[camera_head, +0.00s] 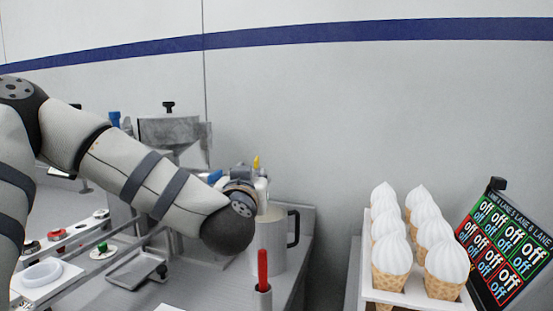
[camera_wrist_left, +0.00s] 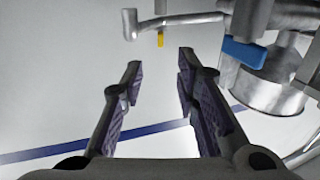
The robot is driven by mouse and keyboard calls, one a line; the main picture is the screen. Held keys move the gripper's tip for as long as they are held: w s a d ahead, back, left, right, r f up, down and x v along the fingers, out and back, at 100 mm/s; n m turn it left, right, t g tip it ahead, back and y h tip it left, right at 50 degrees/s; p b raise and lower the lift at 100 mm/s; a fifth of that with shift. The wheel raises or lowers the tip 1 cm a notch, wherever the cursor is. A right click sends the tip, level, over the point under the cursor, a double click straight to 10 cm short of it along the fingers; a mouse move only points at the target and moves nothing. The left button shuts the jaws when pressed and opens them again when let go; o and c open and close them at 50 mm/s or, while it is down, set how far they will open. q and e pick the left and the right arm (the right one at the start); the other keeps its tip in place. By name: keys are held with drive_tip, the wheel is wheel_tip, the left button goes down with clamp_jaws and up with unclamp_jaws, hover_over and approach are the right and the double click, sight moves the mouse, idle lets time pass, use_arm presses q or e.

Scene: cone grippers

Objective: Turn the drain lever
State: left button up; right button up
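A blue lever handle (camera_wrist_left: 245,52) sits on a metal fitting (camera_wrist_left: 275,90) in the right part of the left wrist view. A small yellow tip (camera_wrist_left: 160,39) hangs from a thin pipe near the top middle. I cannot tell for sure which of the two is the drain lever. My left gripper (camera_wrist_left: 160,75) is open with nothing between its fingers. Its fingers appear to the left of the blue handle, apart from it. In the head view, my left arm hides the gripper, while a blue part (camera_head: 215,176) and a yellow part (camera_head: 256,163) show behind the wrist. My right gripper is not in view.
A metal hopper (camera_head: 170,130) stands at the back left. A white pitcher (camera_head: 268,245) with a black handle and a red-handled tool (camera_head: 263,270) stand close to my wrist. A rack of cones (camera_head: 395,297) and a tilted screen (camera_head: 508,250) are at the right.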

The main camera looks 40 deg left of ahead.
sight(256, 162)
use_arm(q)
drive_tip(key=x, duration=1.1)
drive_tip(key=shift+f+b, duration=0.1)
drive_tip(key=shift+b, duration=0.2)
drive_tip(key=shift+w+a+r, duration=0.1)
drive_tip(key=shift+w+r, duration=0.05)
drive_tip(key=shift+r, duration=0.05)
clamp_jaws()
